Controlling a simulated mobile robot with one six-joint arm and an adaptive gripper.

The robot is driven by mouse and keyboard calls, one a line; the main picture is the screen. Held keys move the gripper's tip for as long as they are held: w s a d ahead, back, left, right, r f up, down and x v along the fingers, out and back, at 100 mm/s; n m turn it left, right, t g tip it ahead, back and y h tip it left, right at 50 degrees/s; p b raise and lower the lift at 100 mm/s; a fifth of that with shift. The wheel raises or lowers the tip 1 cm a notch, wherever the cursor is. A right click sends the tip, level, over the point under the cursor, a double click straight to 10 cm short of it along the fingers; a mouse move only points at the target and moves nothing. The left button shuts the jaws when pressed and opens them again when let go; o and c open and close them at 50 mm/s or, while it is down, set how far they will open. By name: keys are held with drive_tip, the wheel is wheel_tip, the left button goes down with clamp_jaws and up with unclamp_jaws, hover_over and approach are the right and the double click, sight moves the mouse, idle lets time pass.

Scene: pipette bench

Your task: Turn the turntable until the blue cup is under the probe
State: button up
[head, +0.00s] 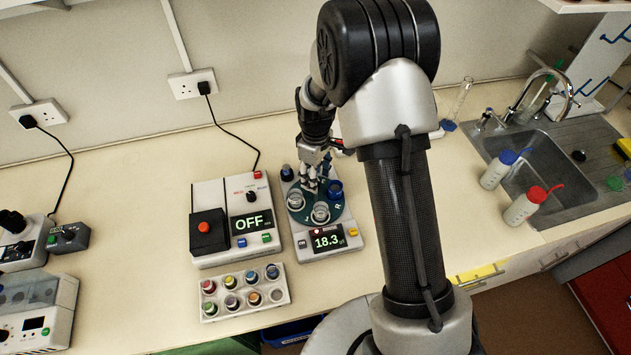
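The turntable (338,214) is a dark green disc on a pale device with a display reading 18.3. A blue cup (336,189) stands at its back right. Two clear cups (320,212) stand on its front and left parts. My gripper (310,184) points down over the back of the disc, just left of the blue cup. Its fingers are too small to tell whether they are open or touching anything. A small dark upright part (287,173) stands at the device's back left. I cannot tell which part is the probe; my arm hides some of the area behind.
A box reading OFF (235,215) stands close on the left. A rack of coloured caps (243,310) lies in front of it. My arm covers the bench on the right. Beyond are two wash bottles (525,207) and a sink (550,165).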

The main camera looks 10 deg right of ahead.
drive_tip(key=shift+f, duration=1.45)
clamp_jaws()
